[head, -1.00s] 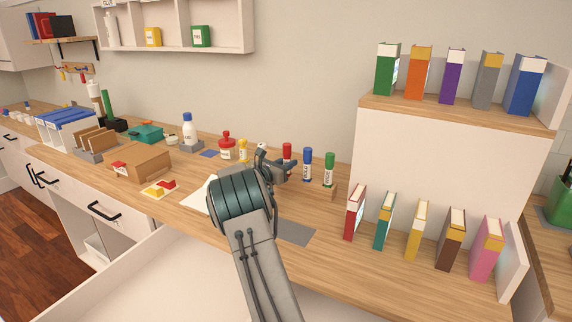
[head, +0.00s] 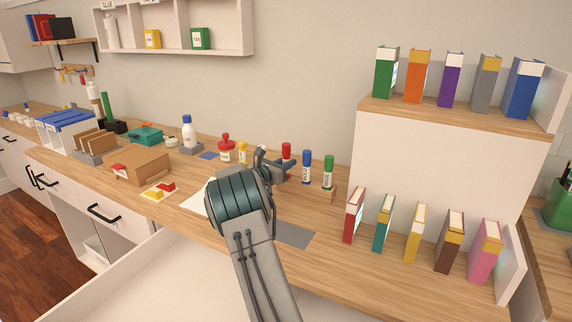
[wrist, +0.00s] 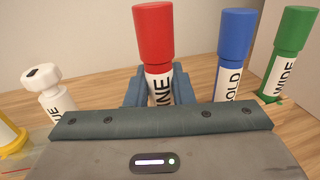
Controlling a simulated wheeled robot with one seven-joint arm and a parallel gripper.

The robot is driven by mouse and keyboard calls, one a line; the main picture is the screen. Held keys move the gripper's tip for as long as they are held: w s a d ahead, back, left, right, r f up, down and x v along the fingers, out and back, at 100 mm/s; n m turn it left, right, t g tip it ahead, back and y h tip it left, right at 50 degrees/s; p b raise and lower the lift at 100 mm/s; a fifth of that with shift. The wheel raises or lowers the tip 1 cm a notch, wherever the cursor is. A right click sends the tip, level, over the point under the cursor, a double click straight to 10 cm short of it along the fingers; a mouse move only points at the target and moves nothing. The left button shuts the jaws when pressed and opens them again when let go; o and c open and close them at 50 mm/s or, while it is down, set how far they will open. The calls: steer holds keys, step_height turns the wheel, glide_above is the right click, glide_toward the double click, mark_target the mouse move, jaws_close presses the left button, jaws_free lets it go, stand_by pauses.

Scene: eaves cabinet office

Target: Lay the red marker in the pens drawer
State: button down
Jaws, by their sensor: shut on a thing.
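The red marker (wrist: 153,38) stands upright, with a red cap and a white body lettered in black, partly hidden by my gripper. It also shows in the head view (head: 286,151). My gripper (head: 277,168) is shut on the red marker, its fingers (wrist: 148,88) on either side of the white body. Whether the marker's foot still touches the counter is hidden. An open white drawer (head: 95,272) shows below the counter's front edge at the lower left. My arm hides part of it, and no label on it is visible.
A blue marker (head: 307,167) and a green marker (head: 328,172) stand just right of the red one. A small white bottle (wrist: 50,92) and a yellow-topped bottle (head: 242,152) are to its left. Books (head: 384,222) stand farther right. A grey mat (head: 294,234) lies clear in front.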

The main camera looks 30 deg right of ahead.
mark_target(283, 149)
steer(key=shift+r+p, duration=1.65)
steer(key=shift+r, duration=1)
steer(key=shift+r, duration=0.1)
